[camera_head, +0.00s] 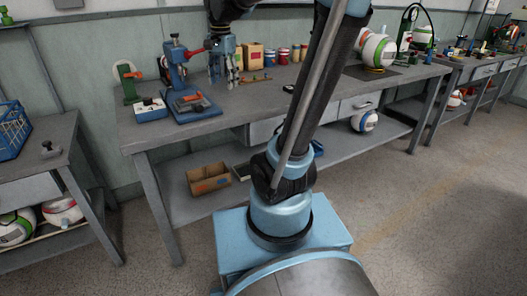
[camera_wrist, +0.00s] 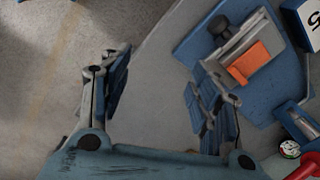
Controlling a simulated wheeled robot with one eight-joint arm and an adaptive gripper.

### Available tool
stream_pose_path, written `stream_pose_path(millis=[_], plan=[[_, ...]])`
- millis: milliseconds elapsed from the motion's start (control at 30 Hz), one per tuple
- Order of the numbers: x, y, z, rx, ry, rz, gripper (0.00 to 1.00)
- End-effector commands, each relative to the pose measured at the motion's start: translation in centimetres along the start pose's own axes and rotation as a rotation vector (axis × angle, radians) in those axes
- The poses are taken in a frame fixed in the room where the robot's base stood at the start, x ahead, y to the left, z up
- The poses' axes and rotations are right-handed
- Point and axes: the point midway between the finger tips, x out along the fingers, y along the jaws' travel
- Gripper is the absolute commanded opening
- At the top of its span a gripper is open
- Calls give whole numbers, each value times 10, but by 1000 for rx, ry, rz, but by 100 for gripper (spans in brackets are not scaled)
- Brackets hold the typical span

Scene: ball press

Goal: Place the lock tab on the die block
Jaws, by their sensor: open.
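In the head view a blue press (camera_head: 176,68) stands on the left part of the workbench. A grey block, seemingly the die block (camera_head: 200,106), sits on its blue base with an orange-red piece, possibly the lock tab (camera_head: 189,98), on it. In the wrist view the grey block (camera_wrist: 232,47) and orange piece (camera_wrist: 249,62) lie at upper right, on a blue plate, beyond the right finger. My gripper (camera_head: 225,78) hangs to the right of the press. Its fingers are spread and empty in the wrist view (camera_wrist: 160,85). I cannot tell for certain which piece is the lock tab.
A small blue-and-white box (camera_head: 150,109) and a green stand (camera_head: 128,82) are left of the press. Tan boxes (camera_head: 252,56) and small cans stand behind my gripper. The bench top (camera_head: 250,98) front of my gripper is mostly clear.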

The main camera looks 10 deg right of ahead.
Motion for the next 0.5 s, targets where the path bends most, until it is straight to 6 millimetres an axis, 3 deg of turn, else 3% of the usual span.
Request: stream_pose_path(millis=[100,500], plan=[[19,43,6,-115,13,-14,57],[102,162,39,-526,74,-40,57]])
